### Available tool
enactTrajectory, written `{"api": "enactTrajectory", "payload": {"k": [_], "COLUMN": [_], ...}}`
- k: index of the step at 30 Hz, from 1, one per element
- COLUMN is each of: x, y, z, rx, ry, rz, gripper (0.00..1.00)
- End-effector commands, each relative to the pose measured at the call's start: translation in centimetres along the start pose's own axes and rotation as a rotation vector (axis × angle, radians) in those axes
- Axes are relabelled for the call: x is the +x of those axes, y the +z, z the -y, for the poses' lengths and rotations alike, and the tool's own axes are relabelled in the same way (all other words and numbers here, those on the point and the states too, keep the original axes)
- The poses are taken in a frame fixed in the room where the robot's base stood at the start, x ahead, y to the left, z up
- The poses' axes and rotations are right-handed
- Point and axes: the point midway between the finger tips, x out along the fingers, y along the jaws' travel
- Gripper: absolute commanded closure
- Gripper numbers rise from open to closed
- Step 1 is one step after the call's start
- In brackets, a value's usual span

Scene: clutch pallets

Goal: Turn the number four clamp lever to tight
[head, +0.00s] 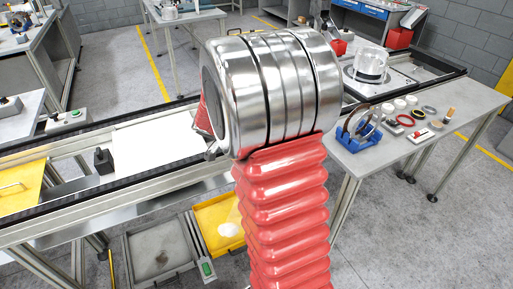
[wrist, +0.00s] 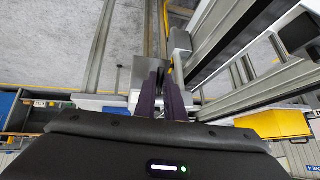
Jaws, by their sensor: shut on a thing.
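My gripper (wrist: 160,72) shows in the wrist view as two dark purple fingers, close together above the black gripper body. They are shut on a thin part between them, mostly hidden by the fingers, so I cannot tell if it is the number four clamp lever. A grey metal plate (wrist: 139,75) stands just left of the fingertips. In the head view my red and silver arm hides the gripper and the middle of the conveyor. No lever number can be read in either view, and the lever's position cannot be told.
The conveyor (head: 60,143) crosses the head view, with a white plate (head: 160,140) and a small black block (head: 103,161) at left. A clear cylinder (head: 371,65) stands at right. A side table (head: 365,170) holds a blue ring stand (head: 357,134). Yellow (head: 220,220) and grey trays (head: 160,252) lie below.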

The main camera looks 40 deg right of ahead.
Motion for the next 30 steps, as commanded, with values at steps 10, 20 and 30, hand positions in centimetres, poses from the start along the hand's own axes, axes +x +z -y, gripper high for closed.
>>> {"api": "enactTrajectory", "payload": {"k": [10, 20, 30], "x": [0.7, 1.7, 2.5], "y": [0.6, 0.9, 0.8], "z": [0.0, -0.2, -0.3], "rx": [-0.044, -0.091, -0.127], "ry": [0.006, 0.016, 0.023], "rz": [-0.197, -0.435, -0.623], "gripper": [1.0, 1.0, 1.0]}}
